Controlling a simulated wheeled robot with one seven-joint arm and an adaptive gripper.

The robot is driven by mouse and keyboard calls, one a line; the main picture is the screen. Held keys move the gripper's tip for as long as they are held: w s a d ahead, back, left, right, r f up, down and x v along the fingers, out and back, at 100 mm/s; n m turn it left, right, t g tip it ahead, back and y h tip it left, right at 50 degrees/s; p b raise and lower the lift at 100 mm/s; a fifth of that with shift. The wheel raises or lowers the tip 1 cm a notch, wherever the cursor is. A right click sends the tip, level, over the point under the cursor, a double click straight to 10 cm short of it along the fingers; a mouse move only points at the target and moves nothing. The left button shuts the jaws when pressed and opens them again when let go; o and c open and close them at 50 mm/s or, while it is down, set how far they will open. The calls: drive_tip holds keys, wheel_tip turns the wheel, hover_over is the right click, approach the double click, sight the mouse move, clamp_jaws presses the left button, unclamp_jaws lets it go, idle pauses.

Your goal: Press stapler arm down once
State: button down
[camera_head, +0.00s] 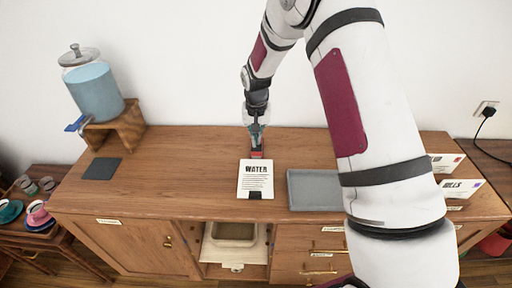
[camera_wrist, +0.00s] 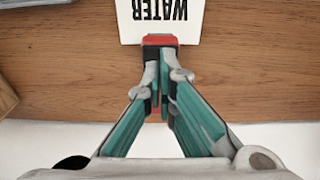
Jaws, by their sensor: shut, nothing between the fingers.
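The stapler shows as a small red piece (camera_head: 257,154) at the far edge of the white WATER sheet (camera_head: 246,184) on the wooden cabinet. In the wrist view the red stapler part (camera_wrist: 160,40) overlaps the edge of the WATER sheet (camera_wrist: 130,22). My gripper (camera_head: 257,146) points down directly over the red part. Its fingers are together with nothing held. In the wrist view my gripper (camera_wrist: 160,72) hides much of the stapler, and I cannot tell whether the tips touch it or how far its arm is tilted.
A grey tray (camera_head: 315,190) lies right of the sheet, partly behind my arm. A water dispenser (camera_head: 95,92) on a wooden stand (camera_head: 120,128) and a dark mat (camera_head: 102,168) are at left. White cards (camera_head: 447,163) stand at right. The cabinet top left of the sheet is clear.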

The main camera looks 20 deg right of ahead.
sight(257, 148)
drive_tip(key=shift+f, duration=0.85)
drive_tip(key=shift+f+b, duration=0.65)
drive_tip(key=shift+f, duration=0.9)
drive_tip(key=shift+r, duration=0.2)
drive_tip(key=shift+s+a+r+p, duration=0.15)
drive_tip(key=shift+s+r+p, duration=0.05)
drive_tip(key=shift+s+p, duration=0.25)
drive_tip(key=shift+s+a+r+p, duration=0.15)
drive_tip(key=shift+s+p, duration=0.15)
drive_tip(key=shift+s, duration=0.25)
drive_tip(key=shift+s+a+r+p, duration=0.15)
drive_tip(key=shift+s+r+p, duration=0.05)
drive_tip(key=shift+s+p, duration=0.25)
drive_tip(key=shift+f, duration=0.1)
